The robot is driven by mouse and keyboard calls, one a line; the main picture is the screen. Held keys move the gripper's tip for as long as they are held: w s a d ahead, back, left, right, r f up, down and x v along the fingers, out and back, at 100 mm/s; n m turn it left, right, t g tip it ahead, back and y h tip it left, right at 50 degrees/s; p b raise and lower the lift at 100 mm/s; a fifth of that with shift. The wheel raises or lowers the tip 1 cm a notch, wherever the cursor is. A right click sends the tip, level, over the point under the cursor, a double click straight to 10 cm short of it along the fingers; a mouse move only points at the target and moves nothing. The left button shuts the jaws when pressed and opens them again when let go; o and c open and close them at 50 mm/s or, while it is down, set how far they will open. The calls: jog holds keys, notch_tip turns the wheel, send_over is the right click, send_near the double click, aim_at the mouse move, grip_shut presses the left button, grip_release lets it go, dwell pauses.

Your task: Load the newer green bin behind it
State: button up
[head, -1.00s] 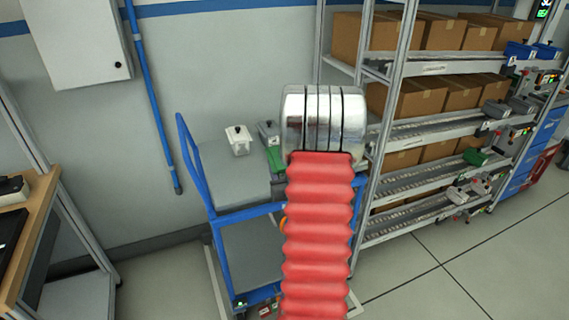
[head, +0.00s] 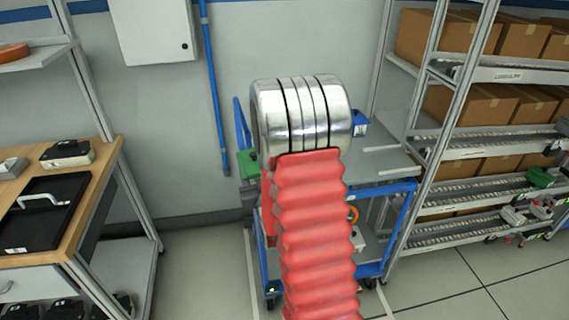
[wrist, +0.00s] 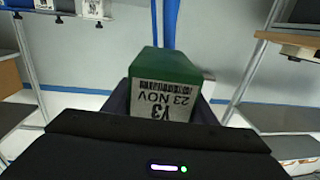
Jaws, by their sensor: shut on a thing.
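In the wrist view my gripper (wrist: 163,100) is shut on a green bin (wrist: 168,66). The bin carries a white label with a barcode and the text "23 NOV". In the head view my arm covers the gripper, and a green bin (head: 249,163) shows just left of the arm, near the blue-framed cart (head: 385,190). I cannot tell from the head view whether it is clear of the cart. A blue bin (head: 360,122) shows right of the arm at the cart's top deck. Much of that deck is hidden behind my arm.
A rack (head: 470,140) with cartons and roller shelves stands on the right, with another green bin (head: 540,177) on it. A wooden bench (head: 90,195) with a black tray (head: 42,210) is on the left. Clear floor lies between bench and cart.

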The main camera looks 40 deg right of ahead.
jog(key=w+a+n+y, duration=0.2)
jog(key=a+y, duration=0.1)
jog(key=a, duration=1.1)
jog(key=w+a+n+t+y, duration=0.1)
jog(key=w+a+n+y, duration=0.1)
jog(key=a, duration=1.2)
jog(key=shift+w+r+n+t+y, duration=0.15)
jog(key=shift+w+n+t+y, duration=0.35)
jog(key=shift+y, duration=0.7)
